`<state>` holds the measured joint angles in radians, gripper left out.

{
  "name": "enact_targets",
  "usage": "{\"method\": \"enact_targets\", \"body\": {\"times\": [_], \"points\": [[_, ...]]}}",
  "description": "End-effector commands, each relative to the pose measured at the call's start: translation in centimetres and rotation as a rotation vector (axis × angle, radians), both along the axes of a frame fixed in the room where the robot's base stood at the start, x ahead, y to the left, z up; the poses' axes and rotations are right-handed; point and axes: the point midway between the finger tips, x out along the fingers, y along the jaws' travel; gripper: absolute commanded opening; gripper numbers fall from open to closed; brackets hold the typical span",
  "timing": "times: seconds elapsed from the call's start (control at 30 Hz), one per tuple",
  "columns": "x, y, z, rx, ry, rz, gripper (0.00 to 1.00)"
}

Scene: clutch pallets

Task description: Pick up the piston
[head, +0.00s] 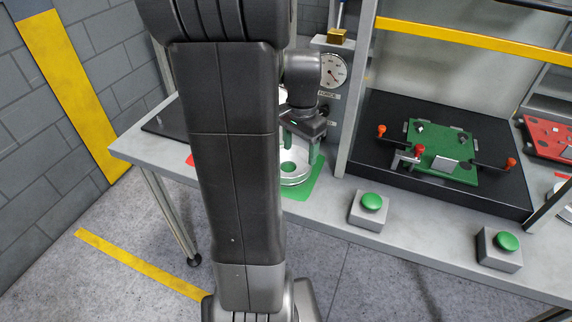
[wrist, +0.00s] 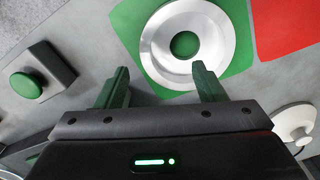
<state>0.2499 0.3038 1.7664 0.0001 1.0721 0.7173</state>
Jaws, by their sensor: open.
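The piston appears to be the silver round part with a wide flange and a green-looking centre; in the wrist view (wrist: 154,48) it lies just beyond my fingers, and in the head view (head: 299,180) it is partly hidden by my arm. It rests on a green mat (head: 316,180), which also shows in the wrist view (wrist: 126,22). My gripper (wrist: 160,78) is open, with two green fingers apart and nothing between them. The right fingertip overlaps the flange's near edge in the wrist view; contact cannot be told. In the head view my gripper (head: 302,145) is above the piston.
A red mat (wrist: 282,25) lies right of the green one in the wrist view. A green button box (head: 368,211) stands nearby, another (head: 499,249) further right. A gauge (head: 333,71) and post stand behind. A black fixture base (head: 385,178) holds a green plate (head: 458,178).

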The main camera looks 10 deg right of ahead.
Motion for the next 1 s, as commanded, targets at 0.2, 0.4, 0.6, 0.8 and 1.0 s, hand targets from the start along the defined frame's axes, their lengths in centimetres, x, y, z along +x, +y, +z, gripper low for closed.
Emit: {"method": "enact_targets", "body": {"times": [0.2,0.4,0.6,0.8,1.0], "points": [[-0.1,0.0,-1.9,0.000,0.000,0.001,0.63],[-0.5,-0.2,-4.5,0.001,0.004,0.000,0.63],[-0.5,-0.2,-6.8,0.000,0.001,0.001,0.63],[-0.5,-0.2,-7.0,0.000,-0.001,0.001,0.63],[-0.5,-0.2,-7.0,0.000,-0.001,0.001,0.38]]}}
